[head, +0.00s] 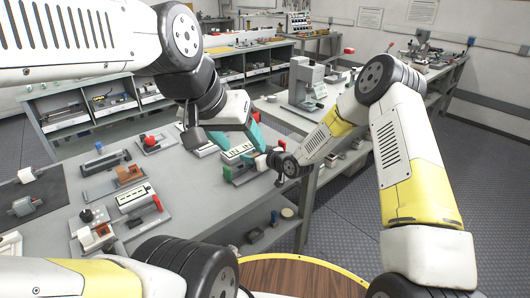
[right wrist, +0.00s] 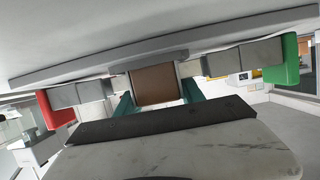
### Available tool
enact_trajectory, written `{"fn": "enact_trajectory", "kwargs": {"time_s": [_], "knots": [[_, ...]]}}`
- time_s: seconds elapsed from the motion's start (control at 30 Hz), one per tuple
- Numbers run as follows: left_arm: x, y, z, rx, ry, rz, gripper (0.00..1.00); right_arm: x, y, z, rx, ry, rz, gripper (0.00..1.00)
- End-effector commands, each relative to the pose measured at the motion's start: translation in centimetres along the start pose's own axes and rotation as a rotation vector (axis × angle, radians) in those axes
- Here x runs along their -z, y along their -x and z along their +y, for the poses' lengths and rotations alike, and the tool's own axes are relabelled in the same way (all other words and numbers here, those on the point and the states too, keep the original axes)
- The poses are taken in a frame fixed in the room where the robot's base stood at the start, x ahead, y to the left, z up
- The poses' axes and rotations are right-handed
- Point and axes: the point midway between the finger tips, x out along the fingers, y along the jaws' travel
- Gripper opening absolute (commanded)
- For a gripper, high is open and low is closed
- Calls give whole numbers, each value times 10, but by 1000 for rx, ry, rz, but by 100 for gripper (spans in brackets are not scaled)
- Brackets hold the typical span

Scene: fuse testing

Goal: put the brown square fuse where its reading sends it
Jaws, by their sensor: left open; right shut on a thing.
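The brown square fuse (right wrist: 154,86) shows in the right wrist view between the two teal fingers of my right gripper (right wrist: 157,97), which is shut on it. Grey blocks flank the fuse on both sides, with a red end piece (right wrist: 55,108) at left and a green one (right wrist: 291,60) at right. I cannot tell whether the fuse touches the grey blocks. In the head view my right gripper (head: 261,163) is low over the right end of the table, and the fuse is hidden. My left gripper (head: 240,138) is open, its teal fingers just behind the right one.
The grey table (head: 185,190) holds several devices, including one with a reddish-brown block (head: 128,173), a white-panelled one with a red lever (head: 137,198), and one with a red knob (head: 149,141). A grey machine (head: 306,85) stands on the bench behind. Both arms are close together.

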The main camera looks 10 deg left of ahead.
Motion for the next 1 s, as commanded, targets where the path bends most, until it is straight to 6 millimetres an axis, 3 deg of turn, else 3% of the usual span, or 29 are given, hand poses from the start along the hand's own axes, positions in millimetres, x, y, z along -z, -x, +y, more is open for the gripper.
{"fn": "enact_trajectory", "kwargs": {"time_s": [0.43,1.0], "knots": [[0,0,0,0,0,0,60,3,1,0,0,1,2,0],[0,0,0,0,0,0,60,45,16,0,-1,1,3,0]]}}
